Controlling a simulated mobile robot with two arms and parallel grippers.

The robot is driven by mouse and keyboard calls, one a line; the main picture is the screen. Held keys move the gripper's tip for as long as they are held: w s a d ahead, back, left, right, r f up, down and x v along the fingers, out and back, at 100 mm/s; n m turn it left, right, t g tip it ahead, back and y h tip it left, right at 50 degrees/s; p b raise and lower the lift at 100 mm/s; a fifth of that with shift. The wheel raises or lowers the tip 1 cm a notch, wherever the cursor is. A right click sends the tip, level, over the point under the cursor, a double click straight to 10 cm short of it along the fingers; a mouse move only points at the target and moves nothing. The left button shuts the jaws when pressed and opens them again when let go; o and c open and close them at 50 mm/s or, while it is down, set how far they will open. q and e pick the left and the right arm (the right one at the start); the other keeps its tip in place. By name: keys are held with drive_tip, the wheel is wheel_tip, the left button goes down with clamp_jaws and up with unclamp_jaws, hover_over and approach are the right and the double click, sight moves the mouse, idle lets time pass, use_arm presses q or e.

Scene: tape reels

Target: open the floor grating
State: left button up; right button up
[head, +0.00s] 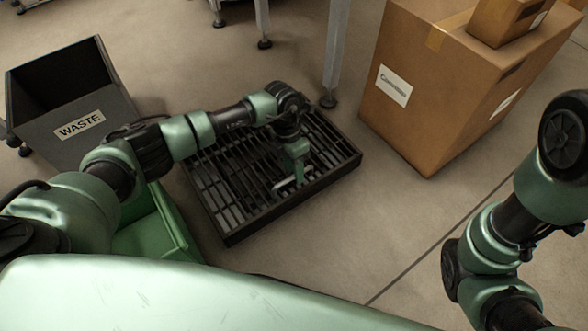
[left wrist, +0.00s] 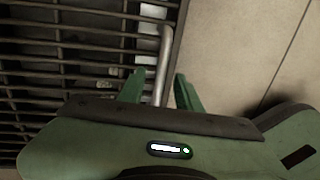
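The dark floor grating (head: 222,190) lies flat within a raised black frame in the head view. Its bars also show in the left wrist view (left wrist: 60,62). A pale metal handle (head: 288,183) is at its right front part. In the left wrist view the handle (left wrist: 163,62) runs down between the two green fingers of my left gripper (left wrist: 160,92). The fingers are apart, with a gap visible on each side of the handle. My left gripper also shows from above in the head view (head: 297,167). My right gripper is out of view; only its arm shows.
A grey waste bin (head: 50,115) stands left of the grating, and a green crate (head: 160,235) is in front of it. Large cardboard boxes (head: 430,110) stand at the right. Metal table legs (head: 335,55) are behind. Floor right of the grating is clear.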

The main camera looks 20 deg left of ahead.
use_arm(q)
clamp_jaws()
idle(1.3)
